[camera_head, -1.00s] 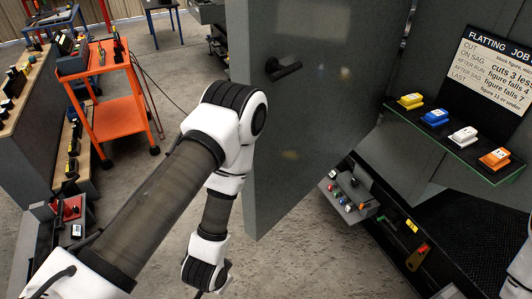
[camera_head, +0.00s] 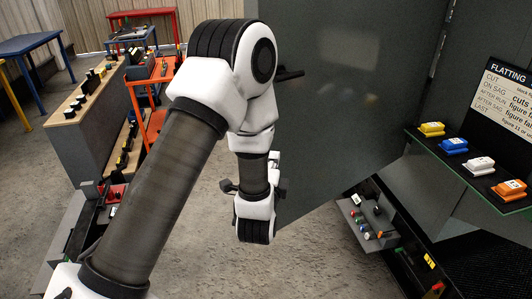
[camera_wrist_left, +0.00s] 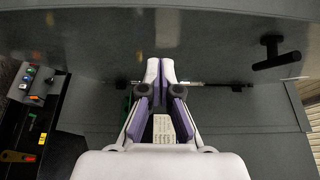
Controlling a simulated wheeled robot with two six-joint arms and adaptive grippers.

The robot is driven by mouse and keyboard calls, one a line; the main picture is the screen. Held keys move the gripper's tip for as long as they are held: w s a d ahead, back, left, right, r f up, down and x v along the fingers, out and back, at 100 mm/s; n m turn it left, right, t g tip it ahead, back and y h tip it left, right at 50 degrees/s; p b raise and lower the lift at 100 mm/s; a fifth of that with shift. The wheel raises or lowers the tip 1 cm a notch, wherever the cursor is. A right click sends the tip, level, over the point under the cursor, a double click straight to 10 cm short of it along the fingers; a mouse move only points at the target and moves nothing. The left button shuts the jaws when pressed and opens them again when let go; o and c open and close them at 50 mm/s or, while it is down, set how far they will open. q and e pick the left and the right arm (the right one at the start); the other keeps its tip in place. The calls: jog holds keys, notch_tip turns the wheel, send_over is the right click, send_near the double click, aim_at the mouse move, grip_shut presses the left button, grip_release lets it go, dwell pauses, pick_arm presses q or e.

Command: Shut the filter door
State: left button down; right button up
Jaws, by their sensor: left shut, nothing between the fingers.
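The filter door is a tall grey panel (camera_head: 335,120) standing open at an angle in the head view. Its dark lever handle (camera_head: 291,75) shows just right of my left arm's elbow. In the left wrist view the door (camera_wrist_left: 215,35) fills the top and its handle (camera_wrist_left: 275,52) is at right. My left gripper (camera_wrist_left: 160,68) is shut and empty, its tips pointing at the door face, left of the handle. I cannot tell whether they touch it. In the head view my left arm hides the door's free edge and most of the gripper. My right gripper is out of view.
A shelf (camera_head: 470,176) with yellow, blue, white and orange blocks is at right, below a sign (camera_head: 505,90). A small control box (camera_head: 368,220) sits low beside the door. An orange cart (camera_head: 153,128) and a workbench (camera_head: 88,120) stand at left. Open floor lies below the door.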

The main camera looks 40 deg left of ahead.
pick_arm(q)
jog(key=w+a+p, duration=0.2)
jog(key=w+a, duration=0.1)
jog(key=a, duration=0.2)
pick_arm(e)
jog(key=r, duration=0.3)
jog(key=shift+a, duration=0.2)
pick_arm(q)
jog(key=shift+w+f, duration=0.1)
jog(key=shift+w, duration=0.05)
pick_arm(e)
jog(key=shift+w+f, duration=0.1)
